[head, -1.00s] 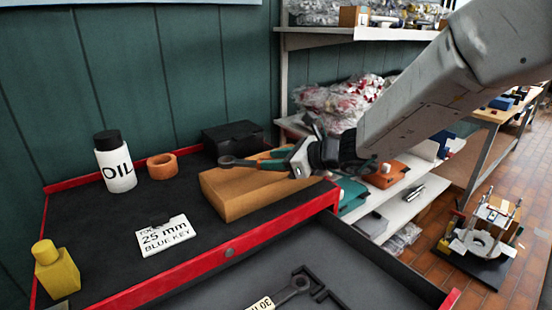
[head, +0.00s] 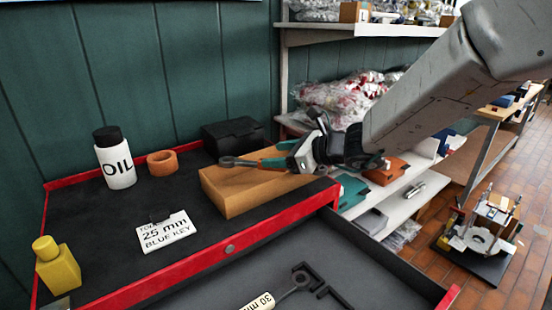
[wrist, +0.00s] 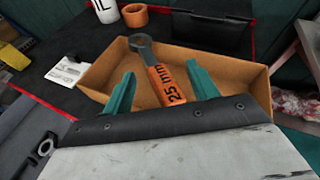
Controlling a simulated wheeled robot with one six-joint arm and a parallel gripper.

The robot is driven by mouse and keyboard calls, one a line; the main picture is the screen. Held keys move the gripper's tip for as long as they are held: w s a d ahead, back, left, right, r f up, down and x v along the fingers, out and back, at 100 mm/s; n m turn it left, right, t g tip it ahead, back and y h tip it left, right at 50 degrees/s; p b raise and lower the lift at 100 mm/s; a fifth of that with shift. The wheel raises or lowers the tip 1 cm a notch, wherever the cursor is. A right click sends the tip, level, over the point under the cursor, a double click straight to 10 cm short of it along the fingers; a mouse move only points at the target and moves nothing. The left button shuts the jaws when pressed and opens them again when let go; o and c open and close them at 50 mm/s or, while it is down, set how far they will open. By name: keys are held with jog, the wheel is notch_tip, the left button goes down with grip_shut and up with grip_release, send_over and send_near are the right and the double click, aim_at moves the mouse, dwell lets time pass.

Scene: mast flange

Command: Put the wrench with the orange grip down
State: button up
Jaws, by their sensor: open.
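The wrench with the orange grip (wrist: 166,84) is marked 25 mm and has a grey ring end. It lies at the cardboard box (head: 262,192), its ring end (head: 229,161) towards the box's left end in the head view. In the wrist view the box is an open tray, and the ring reaches its far rim. I cannot tell exactly how the wrench rests on it. My gripper (wrist: 162,88) is open, its teal fingers apart on either side of the orange grip with visible gaps. In the head view my gripper (head: 283,155) is over the box's right part.
The black cart top (head: 110,225) has a red rim. On it are an oil bottle (head: 115,165), an orange ring (head: 162,163), a yellow bottle (head: 58,268), a 25 mm blue key card (head: 166,232) and a black case (head: 233,136). An open drawer (head: 235,275) holds a 30 mm wrench.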

jog(key=v, duration=1.1)
jog(key=shift+s, duration=0.1)
jog(key=s+n+g+h, duration=0.3)
jog(key=s+n+g, duration=0.2)
jog(key=s+n, duration=0.85)
jog(key=s+d+f+n+g+h, duration=0.1)
jog(key=s+d+f+n+h, duration=0.2)
jog(key=s+d+n+h, duration=0.5)
jog(key=s+d+n, duration=0.1)
jog(key=s+d, duration=0.5)
jog(key=s, duration=0.1)
jog(key=shift+d+h, duration=0.2)
jog(key=shift+h, duration=0.2)
